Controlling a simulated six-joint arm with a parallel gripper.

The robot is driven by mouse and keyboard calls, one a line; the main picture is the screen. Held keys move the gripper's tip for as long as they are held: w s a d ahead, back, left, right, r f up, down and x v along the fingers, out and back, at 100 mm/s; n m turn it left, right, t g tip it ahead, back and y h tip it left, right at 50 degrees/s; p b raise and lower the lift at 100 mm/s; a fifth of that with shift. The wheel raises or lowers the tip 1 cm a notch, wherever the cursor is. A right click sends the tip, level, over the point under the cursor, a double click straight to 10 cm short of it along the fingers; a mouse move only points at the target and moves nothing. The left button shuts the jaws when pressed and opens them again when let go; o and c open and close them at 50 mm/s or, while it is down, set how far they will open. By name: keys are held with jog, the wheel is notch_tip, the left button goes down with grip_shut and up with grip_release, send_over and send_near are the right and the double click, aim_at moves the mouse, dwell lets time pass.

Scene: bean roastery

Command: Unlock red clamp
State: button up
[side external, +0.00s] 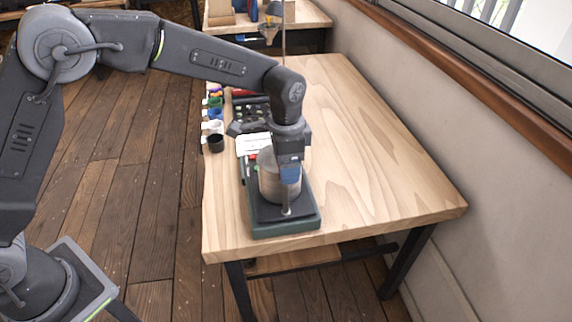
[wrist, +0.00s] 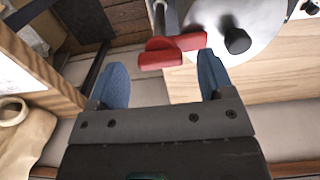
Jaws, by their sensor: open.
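The red clamp (wrist: 186,43) shows at the upper middle of the wrist view as a red handle with two arms, joined to a grey metal rod. My gripper (wrist: 162,66) is open, with one blue fingertip on either side of the clamp's lower part in the picture. I cannot tell whether either finger touches it. In the side external view my gripper (side external: 289,178) points down at the front of a metal cylinder (side external: 268,180) on a dark green base (side external: 285,228). My gripper hides part of the cylinder, and I cannot make out the clamp there.
A round metal plate with a black knob (wrist: 237,41) is right of the clamp. The wooden table (side external: 375,165) is clear to the right. Several small cups, including a black one (side external: 215,143), line its left edge. A black tray (side external: 252,112) lies behind the machine.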

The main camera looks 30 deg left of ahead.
jog(key=shift+f, duration=0.65)
jog(key=shift+c, duration=0.4)
jog(key=c, duration=0.8)
jog(key=shift+c, duration=0.2)
